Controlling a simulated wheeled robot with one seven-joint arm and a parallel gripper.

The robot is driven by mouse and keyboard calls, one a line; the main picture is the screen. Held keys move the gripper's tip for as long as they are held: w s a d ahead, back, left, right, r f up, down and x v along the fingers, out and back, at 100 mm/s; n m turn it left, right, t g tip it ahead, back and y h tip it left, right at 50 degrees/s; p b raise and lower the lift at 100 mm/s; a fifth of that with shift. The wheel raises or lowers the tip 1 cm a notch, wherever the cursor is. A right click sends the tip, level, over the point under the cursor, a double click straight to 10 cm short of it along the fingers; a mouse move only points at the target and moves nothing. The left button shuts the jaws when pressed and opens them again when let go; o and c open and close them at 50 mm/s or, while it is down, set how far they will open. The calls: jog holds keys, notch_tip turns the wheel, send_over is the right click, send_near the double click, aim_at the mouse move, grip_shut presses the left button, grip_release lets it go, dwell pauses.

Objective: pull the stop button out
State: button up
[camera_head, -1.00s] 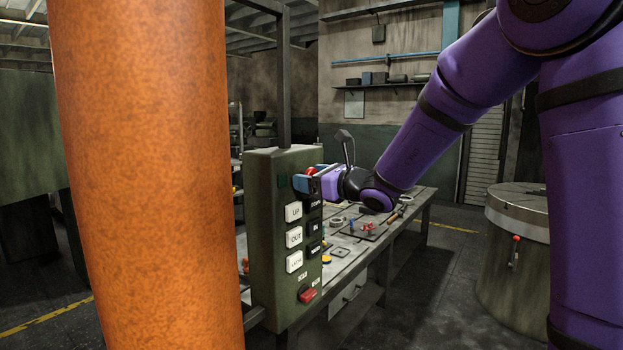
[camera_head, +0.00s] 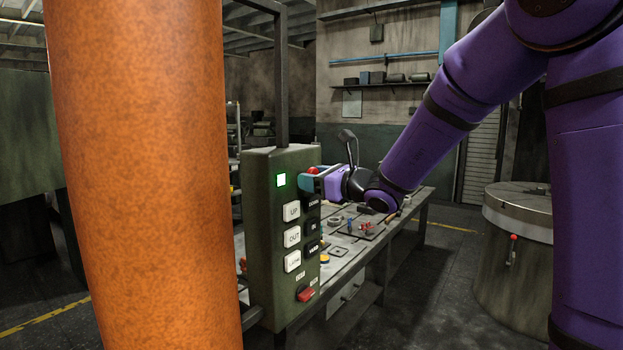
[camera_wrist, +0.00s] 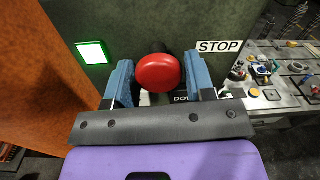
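The stop button (camera_wrist: 159,73) is a round red mushroom knob on the green control box (camera_head: 262,240), beside a STOP label (camera_wrist: 219,46) in the wrist view. My gripper (camera_wrist: 159,78) has its two blue fingers on either side of the knob, with hardly any gap, and looks shut on it. In the head view the red knob (camera_head: 313,170) shows just above the near blue finger, beside the box's upper right. The knob's stem is mostly hidden. A square lamp (camera_wrist: 92,52) on the box glows green; it also shows in the head view (camera_head: 281,180).
A thick orange post (camera_head: 140,180) stands left. A workbench (camera_head: 385,235) with small parts runs behind, and a round drum (camera_head: 515,250) stands at right.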

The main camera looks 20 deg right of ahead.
jog(key=shift+o, duration=1.3)
jog(key=v, duration=1.1)
jog(key=s+a+f+n+g, duration=0.1)
jog(key=s+a+n+g, duration=0.35)
jog(key=s+n, duration=0.3)
jog(key=s+a+n+g, duration=0.4)
jog(key=s+n+g, duration=0.1)
jog(key=s+n, duration=0.25)
jog(key=s+d+f+n+h, duration=0.3)
jog(key=s+d+n+h, duration=0.5)
jog(key=s+n+h, duration=0.2)
jog(key=s+n, duration=0.2)
jog(key=shift+s+d, duration=0.35)
jog(key=shift+s, duration=0.05)
